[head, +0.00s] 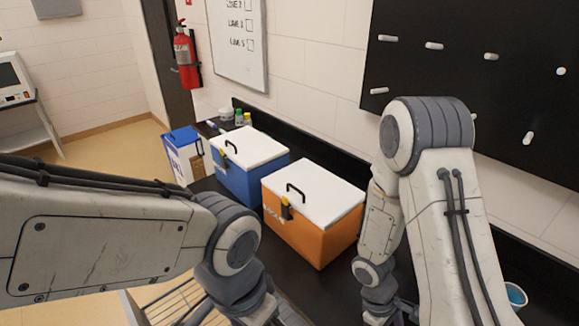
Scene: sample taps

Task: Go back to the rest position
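My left arm comes in from the left and bends down at the lower middle of the head view. My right arm rises at the right, and its further links point down towards the bottom edge. Both arms run out of the picture at the bottom, so neither gripper's fingers show. I cannot see whether either gripper holds anything.
An orange cooler box (318,233) and a blue cooler box (240,181), both with white lids, stand on the dark counter (340,270) between my arms. A blue-and-white container (184,155) stands further left. A cup with blue contents (516,295) is at the lower right, beside my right arm.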

